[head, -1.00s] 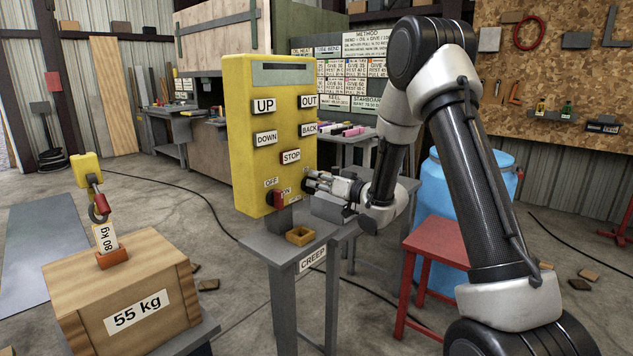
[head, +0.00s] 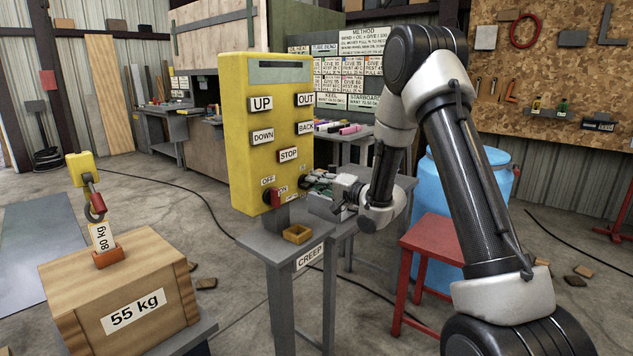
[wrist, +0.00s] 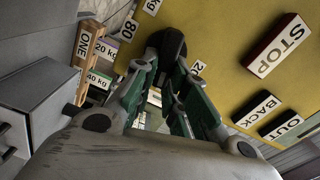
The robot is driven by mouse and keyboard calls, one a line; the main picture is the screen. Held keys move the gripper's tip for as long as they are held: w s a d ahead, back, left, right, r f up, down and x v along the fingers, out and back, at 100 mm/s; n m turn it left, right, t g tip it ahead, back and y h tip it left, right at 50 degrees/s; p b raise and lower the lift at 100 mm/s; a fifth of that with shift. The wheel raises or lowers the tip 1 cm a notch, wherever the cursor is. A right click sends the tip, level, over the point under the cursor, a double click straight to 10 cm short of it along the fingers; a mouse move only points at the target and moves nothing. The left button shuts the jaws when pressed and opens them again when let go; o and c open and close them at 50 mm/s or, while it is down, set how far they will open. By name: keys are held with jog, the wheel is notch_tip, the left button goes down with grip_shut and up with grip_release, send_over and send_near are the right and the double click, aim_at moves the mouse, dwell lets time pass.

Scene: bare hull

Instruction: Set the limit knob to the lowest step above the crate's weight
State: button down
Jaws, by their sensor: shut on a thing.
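The wooden crate (head: 165,285), labelled 55 kg (head: 134,311), sits on a grey stand at lower left. A tag reading 80 kg (head: 102,238) stands in an orange holder on its lid, below a hook (head: 95,209). The yellow control box (head: 238,150) stands on a grey table. My gripper (head: 307,182) is at the box's lower right side. In the wrist view my gripper (wrist: 168,70) is shut on a dark knob (wrist: 170,40). Step labels 80 (wrist: 127,30) and 20 (wrist: 197,67) show beside it, the latter partly hidden. The knob's pointer setting cannot be told.
A red OFF/ON switch (head: 272,197) is low on the box front, near my gripper. A small tan tray (head: 297,234) lies on the table marked CREEP. A red stool (head: 435,240) and blue barrel (head: 490,190) stand by my arm. A wooden rack (wrist: 88,65) shows in the wrist view.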

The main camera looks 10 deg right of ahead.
jog(key=shift+f+m, duration=0.25)
jog(key=shift+m, duration=1.15)
jog(key=shift+f+m, duration=0.3)
jog(key=shift+m, duration=1.1)
jog(key=shift+f+m, duration=0.25)
jog(key=shift+m, duration=1.15)
jog(key=c, duration=1.4)
grip_release()
jog(key=shift+c, duration=0.2)
jog(key=shift+s, duration=0.1)
jog(key=v, duration=1.2)
